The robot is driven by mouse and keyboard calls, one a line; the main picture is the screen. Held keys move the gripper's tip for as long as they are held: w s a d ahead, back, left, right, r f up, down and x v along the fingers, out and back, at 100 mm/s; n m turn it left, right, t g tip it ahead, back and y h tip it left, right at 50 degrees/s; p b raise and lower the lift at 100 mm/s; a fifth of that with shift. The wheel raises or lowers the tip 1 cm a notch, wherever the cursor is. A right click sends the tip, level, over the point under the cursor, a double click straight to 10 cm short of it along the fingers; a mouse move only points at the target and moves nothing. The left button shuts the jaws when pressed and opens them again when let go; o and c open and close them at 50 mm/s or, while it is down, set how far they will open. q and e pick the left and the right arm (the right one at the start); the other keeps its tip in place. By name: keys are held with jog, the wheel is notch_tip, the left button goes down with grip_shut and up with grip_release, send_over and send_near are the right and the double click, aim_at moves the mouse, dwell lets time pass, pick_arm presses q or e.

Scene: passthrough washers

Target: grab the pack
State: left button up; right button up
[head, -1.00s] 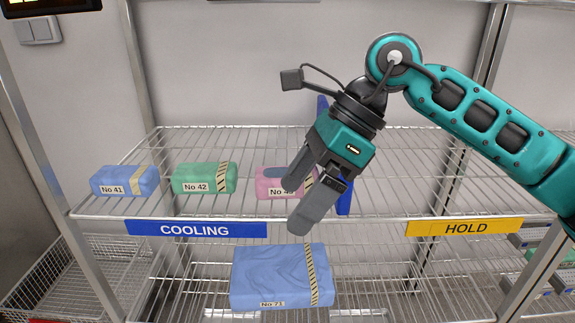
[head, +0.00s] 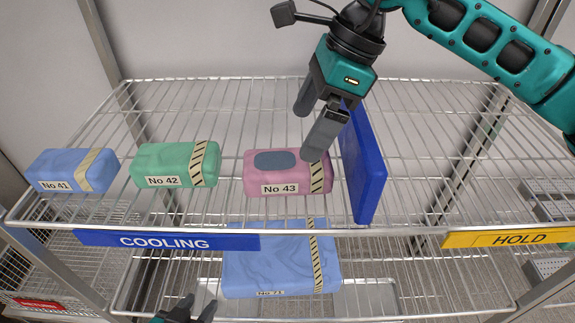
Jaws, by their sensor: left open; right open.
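Three packs lie on the upper wire shelf: blue No 41 (head: 70,172), green No 42 (head: 165,162) and pink No 43 (head: 262,178), which has a grey-blue patch on top. A larger blue pack, No 71 (head: 275,265), lies on the shelf below. My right gripper (head: 309,130) is open and empty, pointing down above the right part of No 43 in the picture; I cannot tell whether it touches. My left gripper (head: 198,304) is open at the bottom edge, in front of the lower shelf and left of No 71.
A blue upright divider (head: 366,165) stands right of No 43, close to my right gripper. The shelf front carries a blue COOLING label (head: 165,241) and a yellow HOLD label (head: 515,237). The HOLD side of the upper shelf (head: 440,180) is clear.

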aim_at(288, 160)
jog(key=x, duration=0.8)
jog(key=shift+s+a+f+p, duration=0.1)
jog(key=shift+a+p, duration=0.05)
jog(key=shift+p, duration=0.15)
jog(key=c, duration=1.1)
